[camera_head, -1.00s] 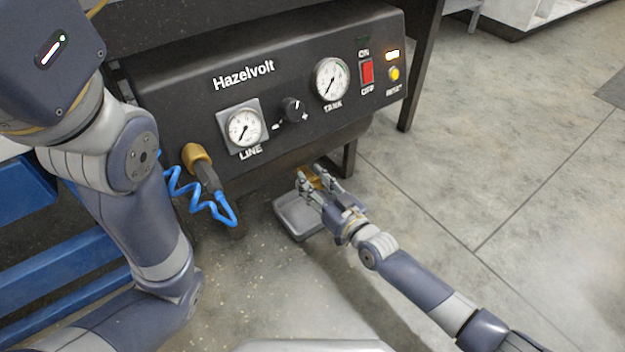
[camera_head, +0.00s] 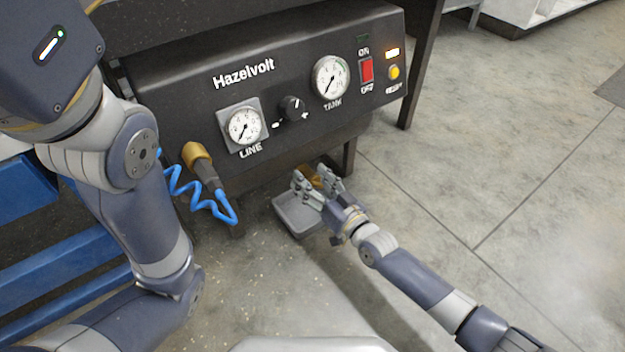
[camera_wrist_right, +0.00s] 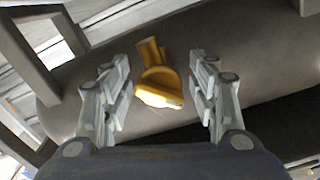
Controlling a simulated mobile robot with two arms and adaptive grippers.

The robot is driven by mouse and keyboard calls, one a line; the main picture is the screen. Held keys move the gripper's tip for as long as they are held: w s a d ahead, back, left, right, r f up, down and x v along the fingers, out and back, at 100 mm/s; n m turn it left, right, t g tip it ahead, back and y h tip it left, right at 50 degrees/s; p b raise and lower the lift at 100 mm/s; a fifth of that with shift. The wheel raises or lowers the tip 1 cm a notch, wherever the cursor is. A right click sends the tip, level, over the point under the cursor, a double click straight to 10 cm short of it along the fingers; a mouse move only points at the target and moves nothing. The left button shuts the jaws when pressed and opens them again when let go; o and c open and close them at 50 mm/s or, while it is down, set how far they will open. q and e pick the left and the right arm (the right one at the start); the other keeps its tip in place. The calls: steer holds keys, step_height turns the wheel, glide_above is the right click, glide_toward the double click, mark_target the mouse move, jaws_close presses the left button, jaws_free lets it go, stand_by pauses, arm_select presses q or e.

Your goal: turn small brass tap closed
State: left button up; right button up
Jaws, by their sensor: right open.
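The small brass tap (camera_wrist_right: 158,80) sits under the machine. In the right wrist view it lies between the two open fingers, with a gap to each side. My right gripper (camera_wrist_right: 160,88) is open and empty around it, not touching it. In the head view the tap (camera_head: 312,176) is partly hidden behind the fingers of my right gripper (camera_head: 318,182). My left arm comes in from the left of the head view, but its gripper is not visible.
The black Hazelvolt panel (camera_head: 190,105) stands above the tap, with two gauges, a knob (camera_head: 292,107) and a red switch (camera_head: 367,71). A grey tray (camera_head: 298,217) lies on the floor below. A blue coiled hose (camera_head: 195,198) hangs at left. Floor to the right is clear.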

steer(key=v, duration=1.2)
